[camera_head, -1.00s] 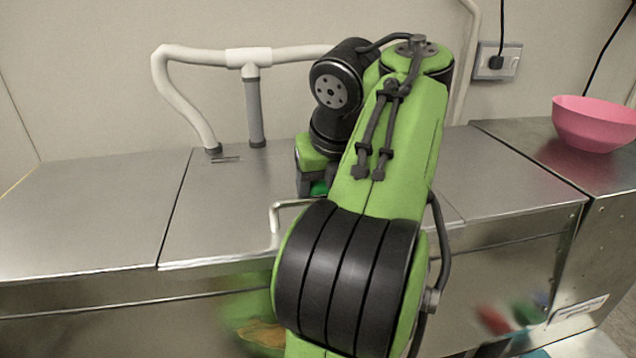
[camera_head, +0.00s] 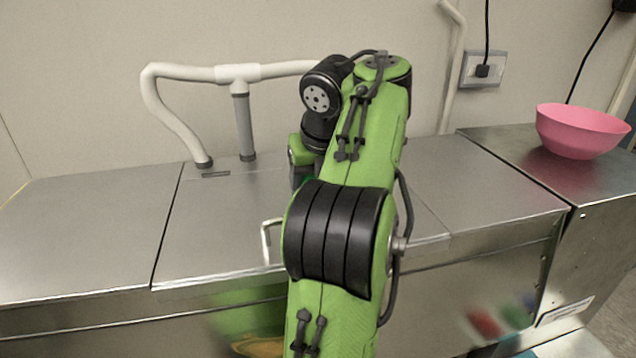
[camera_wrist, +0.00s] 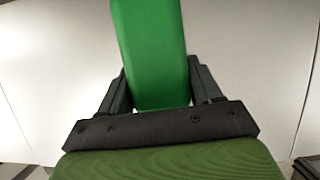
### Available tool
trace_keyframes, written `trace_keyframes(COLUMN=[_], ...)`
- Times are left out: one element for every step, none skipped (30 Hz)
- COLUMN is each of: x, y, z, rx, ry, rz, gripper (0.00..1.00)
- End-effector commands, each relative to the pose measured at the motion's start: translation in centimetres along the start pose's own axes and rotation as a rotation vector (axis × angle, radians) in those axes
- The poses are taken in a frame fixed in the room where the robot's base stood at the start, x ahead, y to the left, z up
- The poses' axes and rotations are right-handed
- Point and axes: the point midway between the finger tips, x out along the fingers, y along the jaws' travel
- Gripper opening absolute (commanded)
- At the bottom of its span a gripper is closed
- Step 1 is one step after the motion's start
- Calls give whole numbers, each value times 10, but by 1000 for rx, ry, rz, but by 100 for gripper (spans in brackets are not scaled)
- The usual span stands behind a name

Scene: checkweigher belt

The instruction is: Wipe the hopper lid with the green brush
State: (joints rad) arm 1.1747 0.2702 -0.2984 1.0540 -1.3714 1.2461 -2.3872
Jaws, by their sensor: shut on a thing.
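The green brush (camera_wrist: 150,50) is gripped between the two dark fingers of my gripper (camera_wrist: 158,88) in the wrist view; its far end runs out of the top of that picture. In the head view my arm hides most of the gripper and brush, over the metal top. The hopper lid looks to be the flat steel panel (camera_head: 215,230) with a bent light handle (camera_head: 266,240) at its front, partly covered by my arm. I cannot tell whether the brush touches it.
A white and grey pipe (camera_head: 245,125) rises from the back of the steel top. A pink bowl (camera_head: 580,130) stands on the right-hand steel cabinet (camera_head: 500,147). A wall socket (camera_head: 484,68) is behind. The left steel panel (camera_head: 90,220) is clear.

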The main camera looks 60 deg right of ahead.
Motion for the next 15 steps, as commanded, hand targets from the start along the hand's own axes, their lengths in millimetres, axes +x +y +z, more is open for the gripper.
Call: trace_keyframes(x=[-1, 0, 0, 1, 2, 4, 6, 8, 9, 10, 12, 14, 16, 17, 18], y=[0, 0, 0, 0, 0, -1, -1, -1, -2, -2, -2, -2, -2, -2, -3], z=[4, 5, 5, 6, 7, 10, 13, 16, 19, 22, 25, 28, 31, 33, 34], rx=[0, 0, 0, -1, -1, -2, -1, -1, 0, 0, -1, -2, -2, -1, 0], ry=[0, -1, -1, -1, -1, 0, 0, 0, -1, -2, -1, -1, -1, -1, 0], rz=[0, 0, 0, 0, 0, -1, -2, 0, 0, 1, 0, -1, 0, 0, 0], gripper=[25, 25, 25, 25, 25, 25, 25, 25, 25, 25, 25, 25, 25, 25, 25])
